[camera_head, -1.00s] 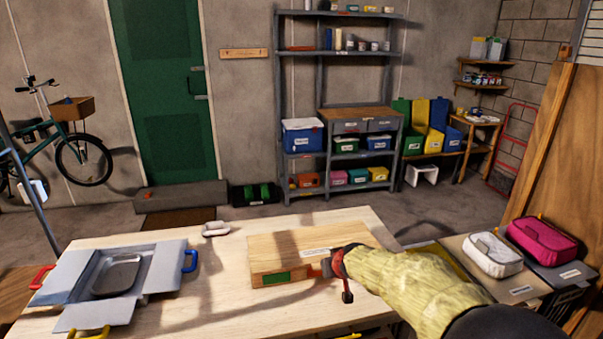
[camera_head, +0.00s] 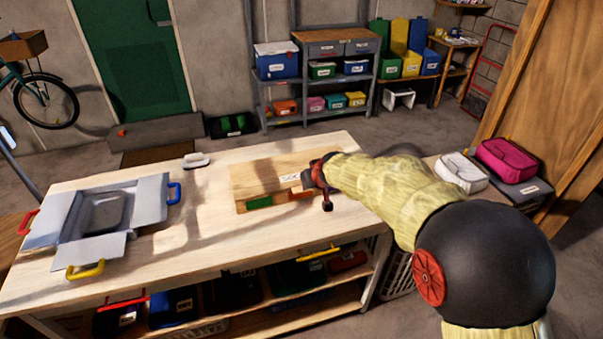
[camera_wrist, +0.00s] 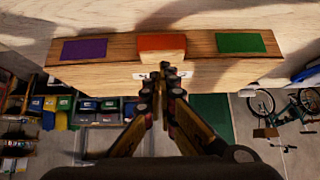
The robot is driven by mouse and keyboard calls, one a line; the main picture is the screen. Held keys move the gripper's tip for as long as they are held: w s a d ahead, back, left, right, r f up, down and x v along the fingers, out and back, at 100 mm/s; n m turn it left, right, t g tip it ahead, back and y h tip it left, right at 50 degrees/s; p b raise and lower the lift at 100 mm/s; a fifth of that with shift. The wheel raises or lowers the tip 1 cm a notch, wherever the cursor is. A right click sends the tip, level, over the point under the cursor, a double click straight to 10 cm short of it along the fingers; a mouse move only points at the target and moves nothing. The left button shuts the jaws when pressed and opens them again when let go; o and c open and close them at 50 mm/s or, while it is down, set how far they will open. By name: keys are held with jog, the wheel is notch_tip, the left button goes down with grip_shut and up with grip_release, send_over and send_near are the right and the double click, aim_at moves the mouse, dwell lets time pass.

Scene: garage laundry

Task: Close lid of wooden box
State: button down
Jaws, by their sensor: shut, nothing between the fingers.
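The wooden box (camera_head: 262,178) sits on the pale workbench (camera_head: 185,235), and its lid appears flat and down. Its front carries a green patch (camera_head: 259,202) and an orange tab (camera_head: 301,194). The wrist view shows the box front (camera_wrist: 110,47) with a purple patch (camera_wrist: 84,49), the orange tab (camera_wrist: 162,42) and the green patch (camera_wrist: 240,42). My gripper (camera_head: 306,181) is shut and empty at the box's right front, by the white label. In the wrist view its fingertips (camera_wrist: 165,72) overlap the label just by the tab. I cannot tell whether they touch the lid.
An open grey carton (camera_head: 98,218) with red, blue and yellow handles lies at the bench's left. A small pale handled object (camera_head: 196,160) lies behind the box. White (camera_head: 461,173) and pink (camera_head: 506,160) bags stand at right. Bare bench top lies left of the box.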

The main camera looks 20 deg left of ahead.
jog(key=s+d+f, duration=0.1)
jog(key=s+d, duration=0.1)
jog(key=s+d+f+b, duration=0.1)
jog(key=s, duration=0.1)
jog(key=s+d+f, duration=0.2)
jog(key=s, duration=0.1)
jog(key=shift+s+d, duration=0.1)
jog(key=shift+d, duration=0.2)
jog(key=s+d+f+m+g+h, duration=0.1)
jog(key=s+d+f+g, duration=0.1)
jog(key=s, duration=0.3)
jog(key=s+d+f+m+g, duration=0.1)
jog(key=s+d+f+g, duration=0.1)
jog(key=s, duration=0.3)
jog(key=s+d+r+m+t+h, duration=0.1)
jog(key=s+d+r+m, duration=0.1)
jog(key=s+d+r, duration=0.4)
jog(key=s+d+r+m+t+h, duration=0.1)
jog(key=s+d+r, duration=0.5)
jog(key=d, duration=0.9)
jog(key=s+d+r+m+h, duration=0.2)
jog(key=s+d+r, duration=0.5)
jog(key=s+d, duration=0.2)
jog(key=shift+s+d+m+t+p, duration=0.15)
jog(key=shift+d+m+t+p, duration=0.2)
jog(key=shift+d, duration=0.7)
